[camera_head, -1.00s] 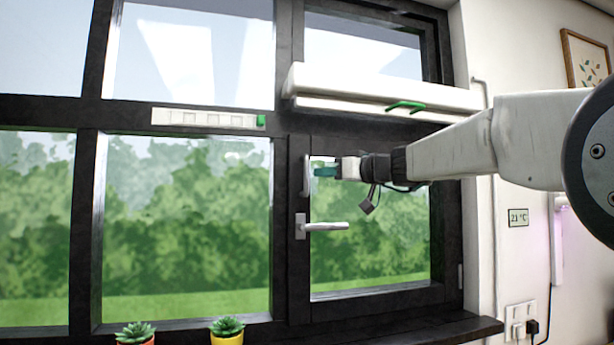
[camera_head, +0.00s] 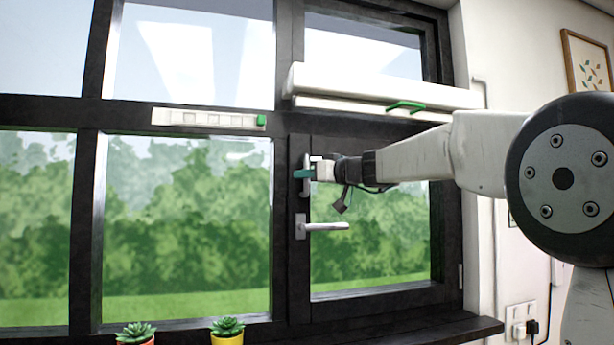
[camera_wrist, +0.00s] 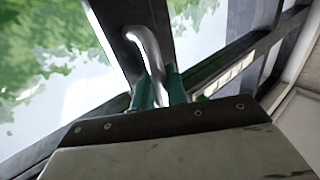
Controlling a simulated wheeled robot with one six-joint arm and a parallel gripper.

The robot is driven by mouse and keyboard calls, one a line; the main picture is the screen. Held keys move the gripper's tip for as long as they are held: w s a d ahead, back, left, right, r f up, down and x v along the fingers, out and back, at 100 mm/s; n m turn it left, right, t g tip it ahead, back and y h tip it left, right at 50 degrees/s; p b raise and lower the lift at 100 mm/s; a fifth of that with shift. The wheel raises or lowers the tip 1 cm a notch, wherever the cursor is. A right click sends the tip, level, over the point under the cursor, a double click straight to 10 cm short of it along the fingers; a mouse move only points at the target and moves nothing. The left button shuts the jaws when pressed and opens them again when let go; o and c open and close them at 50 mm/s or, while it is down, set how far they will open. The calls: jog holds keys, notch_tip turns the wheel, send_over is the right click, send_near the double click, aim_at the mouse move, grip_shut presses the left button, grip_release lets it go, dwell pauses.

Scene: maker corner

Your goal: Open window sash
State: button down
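The window sash (camera_head: 372,289) is a dark-framed pane at the right of the window in the head view. It looks flush with the frame. A pale vertical pull handle (camera_head: 306,187) is on its left upright, partly hidden by my gripper. Below it, a silver lever handle (camera_head: 326,226) points right, level. My gripper (camera_head: 303,174) is at the pull handle. In the wrist view, a curved silver bar (camera_wrist: 147,48), the pull handle, passes between the teal fingers of my gripper (camera_wrist: 160,88). The fingers lie close against both its sides; their contact is partly hidden.
A white box with a green handle (camera_head: 405,105) is above the sash. A white vent strip (camera_head: 208,118) with a green tab is left of it. Two potted succulents (camera_head: 227,329) stand at the lower left. A wall with sockets (camera_head: 520,320) is right.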

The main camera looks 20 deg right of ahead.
jog(key=s+d+n+g+y, duration=0.1)
jog(key=s, duration=0.8)
jog(key=shift+s+d, duration=0.15)
jog(key=shift+d, duration=0.15)
jog(key=c, duration=1.8)
grip_release()
jog(key=v, duration=0.7)
jog(key=shift+s+d, duration=0.3)
